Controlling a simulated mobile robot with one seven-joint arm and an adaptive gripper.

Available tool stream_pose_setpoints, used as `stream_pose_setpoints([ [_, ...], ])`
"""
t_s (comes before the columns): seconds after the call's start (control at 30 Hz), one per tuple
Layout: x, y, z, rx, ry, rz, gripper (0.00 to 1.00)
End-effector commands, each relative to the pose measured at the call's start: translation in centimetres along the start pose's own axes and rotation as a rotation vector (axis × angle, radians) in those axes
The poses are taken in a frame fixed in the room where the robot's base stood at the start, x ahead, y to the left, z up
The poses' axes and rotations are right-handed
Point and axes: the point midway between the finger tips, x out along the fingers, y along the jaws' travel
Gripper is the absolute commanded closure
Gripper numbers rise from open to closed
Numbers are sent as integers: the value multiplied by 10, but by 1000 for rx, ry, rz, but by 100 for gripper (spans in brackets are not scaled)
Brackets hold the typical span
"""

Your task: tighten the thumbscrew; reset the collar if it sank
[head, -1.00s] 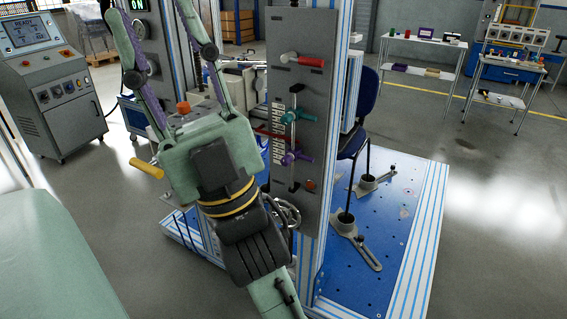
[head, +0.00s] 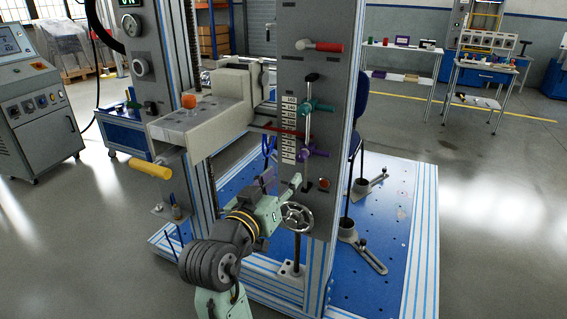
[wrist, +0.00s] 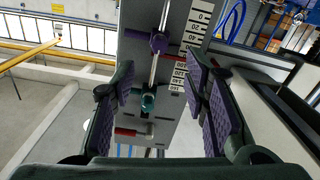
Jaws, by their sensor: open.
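A grey panel (head: 307,80) carries a vertical rod with a teal collar (head: 316,107) above a purple collar (head: 314,152). Each has a side handle or screw; I cannot tell which is the task's thumbscrew. A numbered scale (head: 288,130) stands left of the rod. My gripper (head: 283,183) is below and left of the purple collar, partly hidden by its own body. In the wrist view, upside down, my gripper (wrist: 162,65) is open and empty. The purple collar (wrist: 158,41) and teal collar (wrist: 148,102) show between the fingers, apart from them.
A handwheel (head: 297,217) is close to my gripper. A crosshead with orange knob (head: 189,101) and yellow handle (head: 150,169) juts out left. Open floor lies left and right.

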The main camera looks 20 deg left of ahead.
Motion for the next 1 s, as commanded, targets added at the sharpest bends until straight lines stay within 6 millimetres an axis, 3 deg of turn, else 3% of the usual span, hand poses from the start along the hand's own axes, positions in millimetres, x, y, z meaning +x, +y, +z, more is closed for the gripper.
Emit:
stream_pose_setpoints([
  [0.3,60,0,-3,0,1,0,59],
  [0.5,85,0,-3,1,3,-2,59],
  [0.9,93,0,-2,2,3,-4,59],
  [1.0,93,0,-2,2,3,-4,66],
])
